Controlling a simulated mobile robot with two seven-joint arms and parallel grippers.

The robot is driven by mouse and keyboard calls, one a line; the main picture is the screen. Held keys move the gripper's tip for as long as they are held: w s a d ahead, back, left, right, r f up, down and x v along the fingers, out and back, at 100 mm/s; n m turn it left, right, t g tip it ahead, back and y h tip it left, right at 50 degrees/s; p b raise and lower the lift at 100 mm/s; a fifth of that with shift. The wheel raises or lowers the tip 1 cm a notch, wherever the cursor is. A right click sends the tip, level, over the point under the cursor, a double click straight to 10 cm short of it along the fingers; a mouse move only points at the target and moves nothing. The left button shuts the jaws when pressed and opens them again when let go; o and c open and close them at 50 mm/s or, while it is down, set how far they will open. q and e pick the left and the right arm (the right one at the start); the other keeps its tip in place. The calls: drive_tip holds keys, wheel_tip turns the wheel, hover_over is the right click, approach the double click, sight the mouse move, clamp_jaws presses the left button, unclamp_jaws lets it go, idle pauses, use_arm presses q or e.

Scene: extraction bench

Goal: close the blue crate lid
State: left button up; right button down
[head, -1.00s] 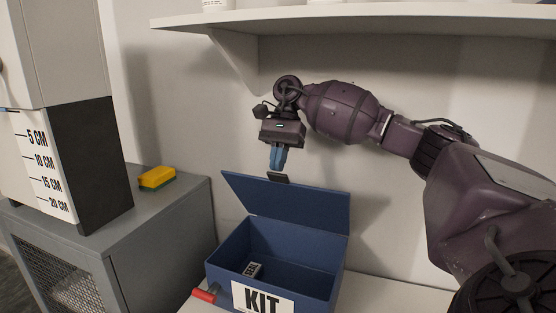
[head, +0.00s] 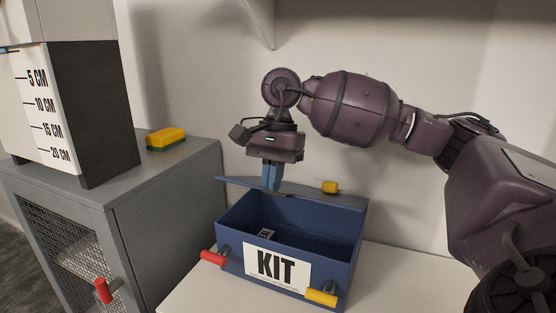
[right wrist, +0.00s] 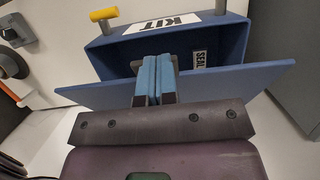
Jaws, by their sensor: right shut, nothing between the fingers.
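The blue crate (head: 228,238), labelled KIT, stands on a white bench. Its lid (head: 305,197) shows nearly edge-on above the crate's back, partly open, with the inside still visible below. My right gripper (head: 271,186) points down at the lid, its blue fingers closed together and holding nothing. In the right wrist view the fingers (right wrist: 155,80) overlap the lid (right wrist: 245,80), with the crate (right wrist: 115,52) beyond; I cannot tell whether they touch it. My left gripper is not in view.
The crate's front carries a red handle (head: 213,258) and a yellow handle (head: 321,297). Another yellow piece (head: 330,187) shows by the lid. A grey cabinet (head: 185,185) with a yellow-green sponge (head: 166,139) stands left. The bench right of the crate is clear.

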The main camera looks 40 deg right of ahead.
use_arm(q)
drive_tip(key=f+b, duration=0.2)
drive_tip(key=b, duration=0.1)
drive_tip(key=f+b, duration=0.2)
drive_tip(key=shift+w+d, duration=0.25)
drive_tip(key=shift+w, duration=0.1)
use_arm(e)
drive_tip(key=x, duration=1.2)
drive_tip(key=shift+s+a+f, duration=0.2)
drive_tip(key=shift+s+a, duration=0.1)
drive_tip(key=shift+a, duration=0.15)
